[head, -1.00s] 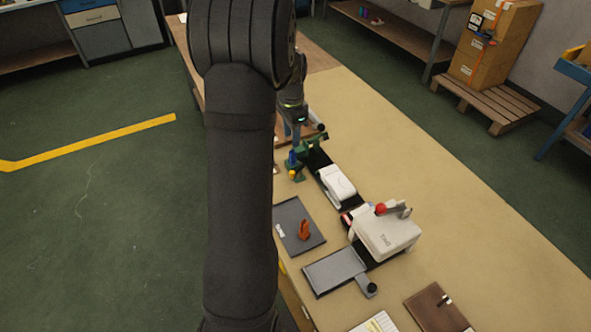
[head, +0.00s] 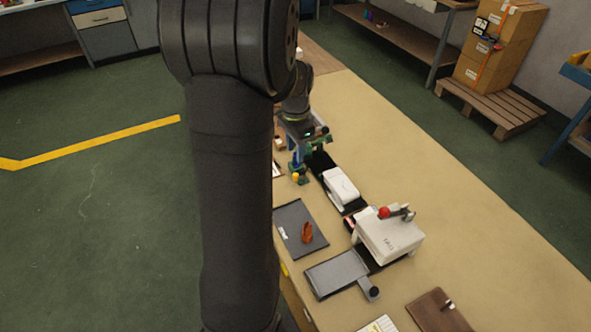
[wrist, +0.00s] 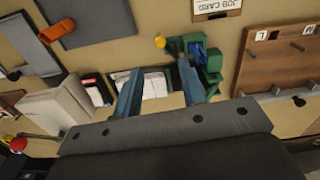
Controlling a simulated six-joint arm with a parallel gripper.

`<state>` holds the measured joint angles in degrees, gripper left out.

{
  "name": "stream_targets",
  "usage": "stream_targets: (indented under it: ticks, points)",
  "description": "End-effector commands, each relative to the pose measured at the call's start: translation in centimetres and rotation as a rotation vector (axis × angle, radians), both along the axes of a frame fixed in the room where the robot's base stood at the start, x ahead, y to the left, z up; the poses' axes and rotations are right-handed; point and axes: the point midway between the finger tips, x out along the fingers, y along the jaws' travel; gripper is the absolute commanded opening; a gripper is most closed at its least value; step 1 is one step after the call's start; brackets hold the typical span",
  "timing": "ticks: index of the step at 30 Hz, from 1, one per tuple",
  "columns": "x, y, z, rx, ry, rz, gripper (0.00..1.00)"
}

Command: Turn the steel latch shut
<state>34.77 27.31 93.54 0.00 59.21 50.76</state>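My gripper (wrist: 159,66) is open, its two blue fingers spread wide with nothing held between them. In the head view the gripper (head: 296,158) hangs at the far end of the dark strip (head: 320,163), largely in front of a green fixture. In the wrist view the green fixture (wrist: 208,60) lies by the right fingertip, with a yellow knob (wrist: 160,42) at its left. I cannot tell whether finger and fixture touch. I cannot clearly pick out the steel latch or its angle; any small metal part by the fixture is too small or hidden.
A white block (head: 341,184) sits on the strip, and a white machine (head: 390,240) with a red-ball lever (head: 384,212) stands nearer. A wooden peg board (wrist: 285,50) lies right in the wrist view. The tan table is clear along its right side.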

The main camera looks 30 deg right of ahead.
Motion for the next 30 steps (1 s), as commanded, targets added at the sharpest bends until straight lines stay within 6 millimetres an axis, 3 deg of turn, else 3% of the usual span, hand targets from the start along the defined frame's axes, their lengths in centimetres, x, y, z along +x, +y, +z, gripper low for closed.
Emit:
stream_targets:
  ticks: [6, 12, 25, 26, 30]
  points:
    - [0.0, 0.0, -4.8, 0.002, 0.003, 0.0, 0.38]
    - [0.0, 0.0, -7.7, 0.002, 0.002, 0.0, 0.38]
    - [0.0, 0.0, -8.8, -0.001, -0.001, 0.0, 0.38]
    - [0.0, 0.0, -8.8, -0.001, -0.001, 0.0, 0.36]
    - [0.0, 0.0, -8.8, -0.001, -0.001, 0.0, 0.08]
